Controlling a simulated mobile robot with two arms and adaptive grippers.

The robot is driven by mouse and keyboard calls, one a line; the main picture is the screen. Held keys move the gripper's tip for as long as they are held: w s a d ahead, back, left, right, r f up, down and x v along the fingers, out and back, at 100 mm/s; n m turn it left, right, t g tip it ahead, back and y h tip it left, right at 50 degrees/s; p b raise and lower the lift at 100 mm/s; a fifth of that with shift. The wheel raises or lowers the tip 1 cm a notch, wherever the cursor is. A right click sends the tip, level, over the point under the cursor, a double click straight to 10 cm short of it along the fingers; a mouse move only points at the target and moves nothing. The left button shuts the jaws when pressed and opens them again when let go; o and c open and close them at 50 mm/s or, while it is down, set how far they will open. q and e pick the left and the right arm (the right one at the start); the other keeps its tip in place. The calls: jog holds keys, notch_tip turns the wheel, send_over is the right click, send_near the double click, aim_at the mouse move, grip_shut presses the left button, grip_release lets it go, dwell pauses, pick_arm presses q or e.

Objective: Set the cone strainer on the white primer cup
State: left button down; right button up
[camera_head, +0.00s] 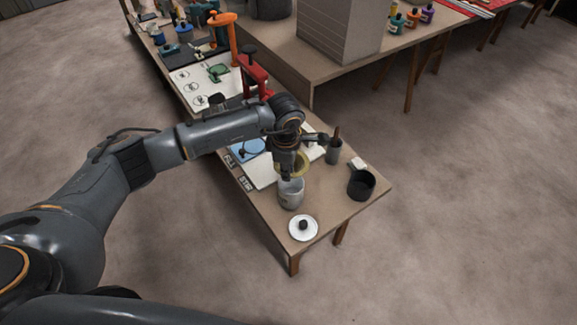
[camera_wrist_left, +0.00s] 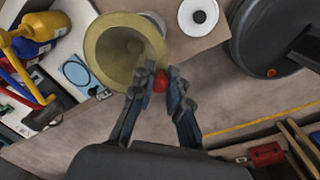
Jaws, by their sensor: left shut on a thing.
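The cone strainer (camera_head: 304,161) is a yellowish, wide-rimmed cone. My left gripper (camera_head: 289,170) is at its left side, above the pale cup. In the left wrist view the strainer (camera_wrist_left: 112,45) shows its wide mouth, and a red knob (camera_wrist_left: 160,84) sits at its rim between the fingertips. My left gripper (camera_wrist_left: 162,82) is shut on the strainer there. The pale whitish cup (camera_head: 291,195) stands on the table just below the gripper. The strainer appears apart from it, but the gripper partly hides the gap. My right gripper is not in view.
A white lid with a black knob (camera_head: 303,228) lies in front of the cup on the table (camera_head: 330,205). A black pot (camera_head: 361,184) and a dark holder with a brush (camera_head: 334,152) stand to the right. A red clamp-like tool (camera_head: 253,75) stands behind the arm.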

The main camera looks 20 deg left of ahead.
aim_at(288, 195)
pick_arm(q)
jog(key=shift+w+f+n, duration=0.2)
jog(key=shift+f+n, duration=0.05)
jog(key=shift+n, duration=0.05)
jog(key=shift+s+d+f+b, duration=0.1)
jog(key=shift+f+b, duration=0.35)
jog(key=shift+f, duration=0.25)
jog(key=shift+f+b, duration=0.35)
jog(key=shift+f, duration=0.3)
jog(key=shift+f+b, duration=2.85)
jog(key=shift+f, duration=0.6)
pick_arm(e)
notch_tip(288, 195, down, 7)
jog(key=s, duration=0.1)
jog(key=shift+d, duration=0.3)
